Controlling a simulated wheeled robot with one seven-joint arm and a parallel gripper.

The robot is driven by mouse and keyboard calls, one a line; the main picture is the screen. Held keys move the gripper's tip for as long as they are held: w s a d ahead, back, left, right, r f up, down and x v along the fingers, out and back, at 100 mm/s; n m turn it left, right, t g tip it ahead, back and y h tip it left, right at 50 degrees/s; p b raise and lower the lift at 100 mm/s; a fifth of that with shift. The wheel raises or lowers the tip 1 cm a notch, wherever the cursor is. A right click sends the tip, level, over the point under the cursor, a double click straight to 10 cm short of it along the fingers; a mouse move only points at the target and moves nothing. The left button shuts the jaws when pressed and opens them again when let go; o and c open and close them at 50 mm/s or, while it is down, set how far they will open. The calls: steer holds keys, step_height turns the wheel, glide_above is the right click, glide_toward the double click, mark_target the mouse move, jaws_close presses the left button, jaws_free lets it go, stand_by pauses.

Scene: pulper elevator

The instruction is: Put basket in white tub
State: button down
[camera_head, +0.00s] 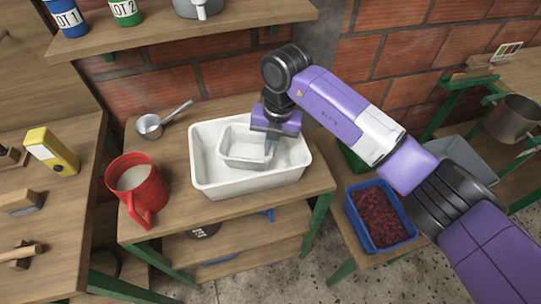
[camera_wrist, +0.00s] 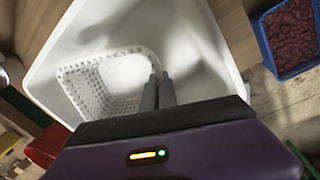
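The white perforated basket (camera_head: 240,153) is inside the white tub (camera_head: 205,183), toward its middle, and looks roughly level. Whether it rests on the tub floor is hard to tell. My gripper (camera_head: 271,146) points down into the tub at the basket's right side. In the wrist view, the basket (camera_wrist: 100,85) lies left of my gripper's fingers (camera_wrist: 157,78), inside the tub (camera_wrist: 205,50). The fingers are close together, with the basket's right wall running between them, so they look shut on that wall. The fingers and palm hide part of that side.
The tub stands on a wooden table with a red jug (camera_head: 140,188) and a metal ladle (camera_head: 152,125) to its left. A blue crate of red berries (camera_head: 378,215) is at the right. A shelf (camera_head: 170,35) with containers hangs above the back.

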steer(key=shift+f, duration=2.15)
steer(key=c, duration=1.7)
jaws_free()
steer(key=shift+f, duration=0.1)
steer(key=r, duration=0.4)
steer(key=d+r, duration=0.1)
steer(key=r, duration=0.7)
steer(key=shift+s+d+r, duration=0.1)
steer(key=shift+d, duration=0.1)
